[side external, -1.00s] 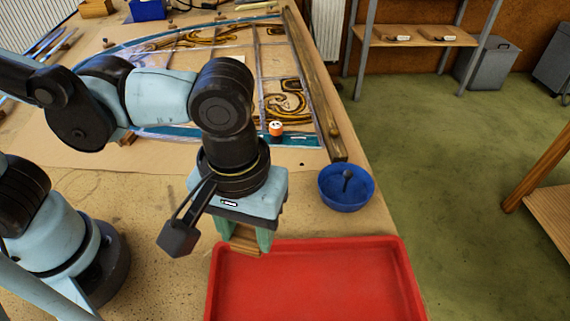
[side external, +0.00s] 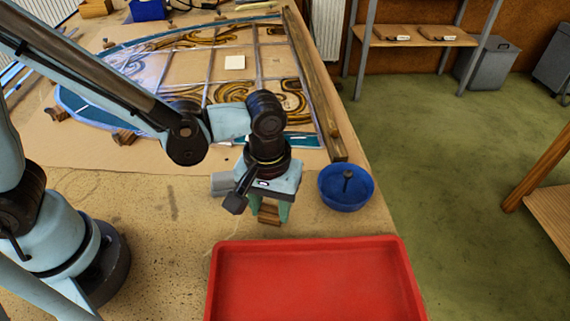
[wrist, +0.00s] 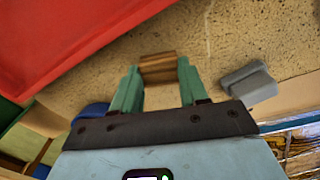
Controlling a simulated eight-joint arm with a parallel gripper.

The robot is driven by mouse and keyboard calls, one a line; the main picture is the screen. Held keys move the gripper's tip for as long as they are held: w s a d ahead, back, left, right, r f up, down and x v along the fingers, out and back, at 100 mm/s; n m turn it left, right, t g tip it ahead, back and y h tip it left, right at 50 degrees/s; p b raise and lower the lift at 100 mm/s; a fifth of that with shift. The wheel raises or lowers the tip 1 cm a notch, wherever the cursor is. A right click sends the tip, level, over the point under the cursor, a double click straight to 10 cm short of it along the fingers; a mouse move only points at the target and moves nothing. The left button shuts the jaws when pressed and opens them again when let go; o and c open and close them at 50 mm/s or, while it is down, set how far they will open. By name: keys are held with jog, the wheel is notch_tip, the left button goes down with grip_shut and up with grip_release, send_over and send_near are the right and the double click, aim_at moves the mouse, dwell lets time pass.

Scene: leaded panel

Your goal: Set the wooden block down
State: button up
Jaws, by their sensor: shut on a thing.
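The wooden block (side external: 269,214) is brown with visible grain, and it also shows in the wrist view (wrist: 158,67). My gripper (side external: 270,210) is shut on it, with one green finger on each side; the fingers also frame it in the wrist view (wrist: 158,82). The block is over the bare tabletop (side external: 150,215), between the red tray and the leaded panel. I cannot tell whether its underside touches the table.
A red tray (side external: 310,243) lies just in front of the block. A blue bowl (side external: 346,197) with a dark item in it stands to the right. A grey block (wrist: 249,82) sits close by on the table. The leaded panel (side external: 200,65) and a wooden batten (side external: 312,80) lie behind.

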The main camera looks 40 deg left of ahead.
aim_at(270, 210)
jog(key=shift+f, duration=0.45)
jog(key=shift+f, duration=0.15)
jog(key=o, duration=1)
notch_tip(270, 210, up, 12)
jog(key=a+m+t, duration=0.1)
jog(key=a+t, duration=0.1)
jog(key=a, duration=0.4)
jog(key=a+m+t, duration=0.2)
jog(key=a, duration=0.4)
jog(key=a+r+m+t, duration=0.1)
jog(key=a+t, duration=0.2)
jog(key=a, duration=0.3)
jog(key=shift+w+a+m, duration=0.25)
jog(key=shift+w+m, duration=0.05)
jog(key=shift+w, duration=0.05)
